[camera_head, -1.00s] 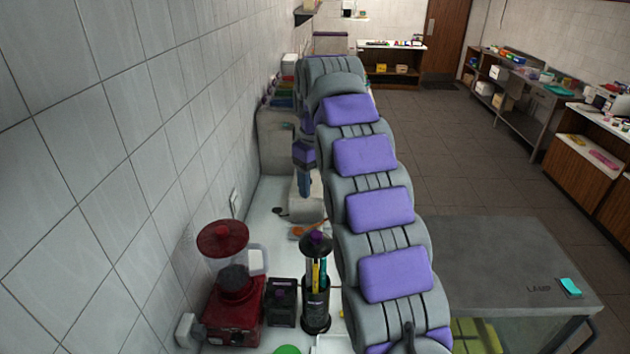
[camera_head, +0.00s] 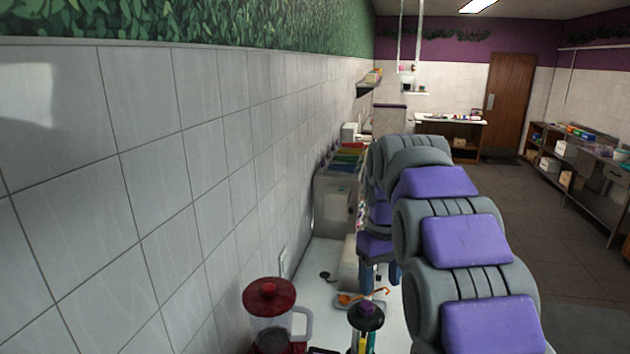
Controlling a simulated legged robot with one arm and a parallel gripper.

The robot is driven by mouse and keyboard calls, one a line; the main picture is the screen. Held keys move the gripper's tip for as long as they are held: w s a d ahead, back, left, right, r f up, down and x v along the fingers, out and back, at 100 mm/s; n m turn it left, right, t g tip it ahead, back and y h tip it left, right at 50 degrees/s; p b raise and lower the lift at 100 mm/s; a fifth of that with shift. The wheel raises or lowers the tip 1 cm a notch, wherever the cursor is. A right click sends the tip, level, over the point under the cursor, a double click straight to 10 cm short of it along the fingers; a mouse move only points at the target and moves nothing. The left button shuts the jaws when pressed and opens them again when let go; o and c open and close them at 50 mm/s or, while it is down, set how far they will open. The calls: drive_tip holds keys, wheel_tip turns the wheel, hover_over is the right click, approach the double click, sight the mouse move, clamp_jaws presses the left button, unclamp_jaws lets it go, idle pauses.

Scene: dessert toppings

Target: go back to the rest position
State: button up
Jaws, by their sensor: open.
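My arm reaches away from the camera along the right of the white counter (camera_head: 318,292) and bends down at its far end. My gripper (camera_head: 380,282) hangs there, pointing down, with its two blue-grey fingers apart and nothing visible between them. It is partly hidden by my own arm. Just below it in the picture, a small tray (camera_head: 346,300) with something orange lies on the counter. I cannot tell how high the gripper is above it.
A red-lidded blender (camera_head: 270,312) and a black holder with a purple top (camera_head: 367,318) stand at the near counter. A grey cabinet (camera_head: 334,205) with a colourful stack is farther back. A tiled wall (camera_head: 150,170) bounds the left. Open floor (camera_head: 510,200) lies right.

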drive_tip(key=s+f+m+b, duration=0.2)
drive_tip(key=s+f+b, duration=0.4)
drive_tip(key=s+f, duration=0.6)
drive_tip(key=s+f+m+g+b, duration=0.1)
drive_tip(key=s+f+b, duration=0.5)
drive_tip(key=s+f, duration=0.7)
drive_tip(key=s+m, duration=0.1)
drive_tip(key=s, duration=1.1)
drive_tip(key=shift+a+f+b, duration=0.15)
drive_tip(key=shift+b, duration=0.2)
